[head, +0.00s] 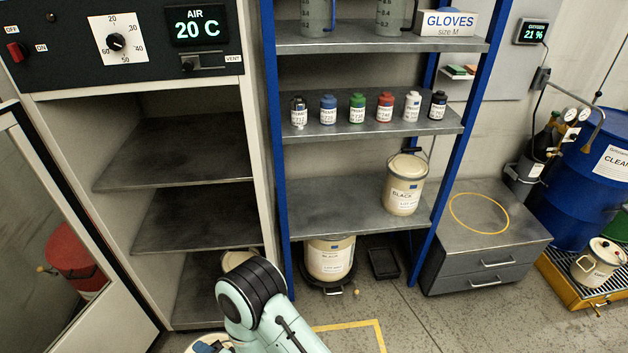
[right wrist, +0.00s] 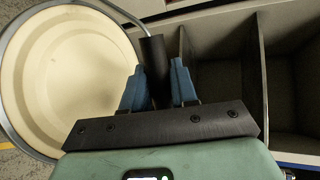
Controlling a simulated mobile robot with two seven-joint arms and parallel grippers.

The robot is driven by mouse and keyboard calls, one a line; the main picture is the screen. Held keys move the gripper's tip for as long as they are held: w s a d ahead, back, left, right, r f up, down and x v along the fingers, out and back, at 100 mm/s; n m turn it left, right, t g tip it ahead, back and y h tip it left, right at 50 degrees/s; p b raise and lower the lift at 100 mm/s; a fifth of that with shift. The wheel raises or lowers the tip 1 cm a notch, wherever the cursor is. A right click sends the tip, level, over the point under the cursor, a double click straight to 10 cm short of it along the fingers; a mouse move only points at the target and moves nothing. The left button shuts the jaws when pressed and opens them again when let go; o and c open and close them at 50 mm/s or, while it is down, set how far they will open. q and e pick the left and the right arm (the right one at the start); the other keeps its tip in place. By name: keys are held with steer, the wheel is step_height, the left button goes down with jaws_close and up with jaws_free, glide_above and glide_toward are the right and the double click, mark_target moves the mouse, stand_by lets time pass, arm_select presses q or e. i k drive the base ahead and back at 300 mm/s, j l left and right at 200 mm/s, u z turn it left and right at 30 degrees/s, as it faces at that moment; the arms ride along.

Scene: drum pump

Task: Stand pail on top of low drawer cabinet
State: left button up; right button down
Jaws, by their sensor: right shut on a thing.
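The low drawer cabinet (head: 492,262) stands at the right in the head view. Its top is bare except for a yellow ring marking (head: 479,213). My right gripper (right wrist: 158,82) is shut on the black grip of a wire handle. The handle belongs to a pail (right wrist: 70,75) whose round cream lid fills the left of the right wrist view. In the head view, only a small cream and blue patch (head: 205,343) shows at the bottom edge, beside my right arm; most of the pail and gripper is hidden or out of frame. My left gripper is not in view.
A blue-posted rack holds a cream pail (head: 404,186) labelled BLACK and several small bottles. Another pail (head: 330,258) stands under it beside a black tray (head: 383,262). An open oven with shelves (head: 180,152) is at left. A blue drum (head: 580,180) stands beyond the cabinet.

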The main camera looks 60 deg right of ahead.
mark_target(472, 217)
steer(key=k+z, duration=0.1)
steer(key=z, duration=0.15)
steer(key=k+z, duration=0.1)
steer(key=z, duration=0.2)
steer(key=l+z, duration=0.15)
steer(key=z, duration=0.55)
steer(key=i+l, duration=0.1)
steer(key=l, duration=0.35)
steer(key=i+l, duration=0.1)
steer(key=l, duration=0.35)
steer(key=i+l, duration=0.1)
steer(key=l, duration=0.3)
steer(key=i+l, duration=0.15)
steer(key=l, duration=0.3)
steer(key=i+l, duration=0.1)
steer(key=l, duration=0.35)
steer(key=i+l, duration=0.1)
steer(key=l, duration=0.35)
steer(key=i+l, duration=0.1)
steer(key=l, duration=0.3)
steer(key=i+l, duration=0.1)
steer(key=l, duration=0.35)
